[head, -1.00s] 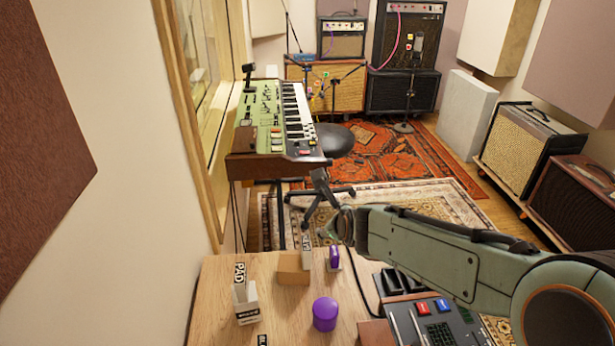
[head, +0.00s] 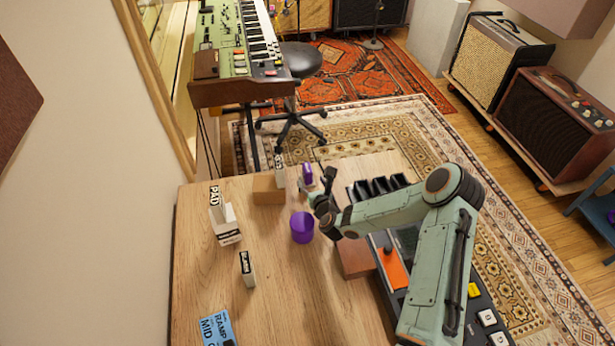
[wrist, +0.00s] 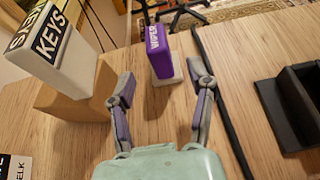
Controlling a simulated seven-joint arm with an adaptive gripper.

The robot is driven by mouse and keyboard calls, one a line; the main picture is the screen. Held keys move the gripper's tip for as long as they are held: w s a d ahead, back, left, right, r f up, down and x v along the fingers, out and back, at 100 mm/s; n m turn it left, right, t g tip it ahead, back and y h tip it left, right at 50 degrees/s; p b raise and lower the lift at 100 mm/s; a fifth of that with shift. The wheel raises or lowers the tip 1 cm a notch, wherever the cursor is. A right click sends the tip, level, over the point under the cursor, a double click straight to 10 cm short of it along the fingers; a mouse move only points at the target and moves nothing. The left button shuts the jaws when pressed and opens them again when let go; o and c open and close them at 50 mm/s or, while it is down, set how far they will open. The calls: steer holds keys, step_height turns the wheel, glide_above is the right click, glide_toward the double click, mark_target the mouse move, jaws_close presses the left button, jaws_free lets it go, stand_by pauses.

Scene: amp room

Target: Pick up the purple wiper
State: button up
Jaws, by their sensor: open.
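The purple wiper (wrist: 158,50) is a small upright block lettered "WIPER" on a pale base, standing on the wooden table near its far edge. In the head view the wiper (head: 308,174) is beside my gripper (head: 322,192), which partly crowds it. In the wrist view my gripper (wrist: 160,100) has its two fingers spread wide and nothing between the tips. The wiper stands just beyond the fingertips, roughly centred between them and apart from both.
A "KEYS" block (wrist: 50,45) on a cardboard-brown block (head: 268,190) stands left of the wiper. A purple cup (head: 302,227) is nearer. A black cable (wrist: 222,100) and dark tray (wrist: 290,105) lie to the right. A "PAD" block (head: 223,220) stands further left.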

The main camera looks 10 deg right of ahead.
mark_target(309, 177)
steer(key=x, duration=0.6)
jaws_close()
